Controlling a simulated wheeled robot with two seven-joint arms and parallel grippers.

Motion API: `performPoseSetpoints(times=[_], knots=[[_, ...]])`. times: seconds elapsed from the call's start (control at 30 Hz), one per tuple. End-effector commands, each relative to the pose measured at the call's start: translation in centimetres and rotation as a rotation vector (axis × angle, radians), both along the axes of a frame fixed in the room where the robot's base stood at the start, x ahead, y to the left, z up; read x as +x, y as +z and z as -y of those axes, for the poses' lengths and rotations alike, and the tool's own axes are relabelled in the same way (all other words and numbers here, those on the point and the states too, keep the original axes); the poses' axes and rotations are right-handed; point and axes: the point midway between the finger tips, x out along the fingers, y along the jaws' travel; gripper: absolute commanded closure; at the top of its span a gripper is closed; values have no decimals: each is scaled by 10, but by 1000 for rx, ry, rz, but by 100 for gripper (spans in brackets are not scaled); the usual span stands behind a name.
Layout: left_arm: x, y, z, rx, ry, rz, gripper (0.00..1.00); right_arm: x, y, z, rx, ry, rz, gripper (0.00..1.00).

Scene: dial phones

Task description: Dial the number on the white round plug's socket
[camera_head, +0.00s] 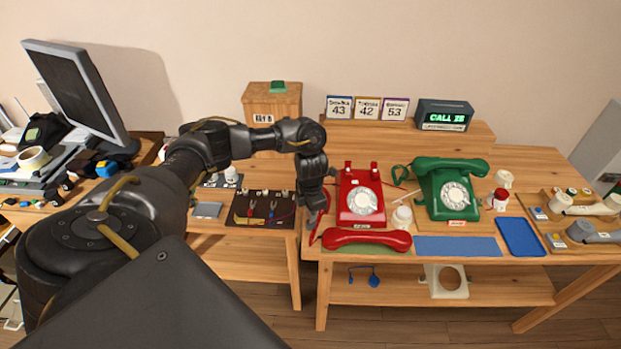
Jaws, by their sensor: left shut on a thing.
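A red dial phone (361,199) with a white dial stands on the table, its cradle empty. Its red handset (367,240) lies in front of it. A green dial phone (452,191) stands to its right with its green handset on top. My left gripper (317,217) points down just left of the red phone, beside a red cord (313,236). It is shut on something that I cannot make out. A small white round object (402,217) stands between the phones; I cannot tell whether it is a plug. My right gripper is out of view.
Cards (367,109) reading 43, 42 and 53 and a lit "CALL" display (444,116) stand at the back. A blue tray (520,237) and more handsets (592,205) are at the right.

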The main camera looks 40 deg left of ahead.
Motion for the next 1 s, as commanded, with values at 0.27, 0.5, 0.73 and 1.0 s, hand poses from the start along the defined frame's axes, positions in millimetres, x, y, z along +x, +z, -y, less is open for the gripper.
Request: performPoseSetpoints(times=[0.27, 0.5, 0.73, 1.0], knots=[[0, -8, 0, 0, 0, 0, 100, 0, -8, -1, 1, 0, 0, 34], [0, -14, 0, 0, 0, 0, 100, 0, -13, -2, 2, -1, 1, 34], [0, -16, 0, 0, 0, 0, 100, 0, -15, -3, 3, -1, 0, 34], [0, -16, 0, 0, 0, 0, 67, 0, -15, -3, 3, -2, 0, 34]])
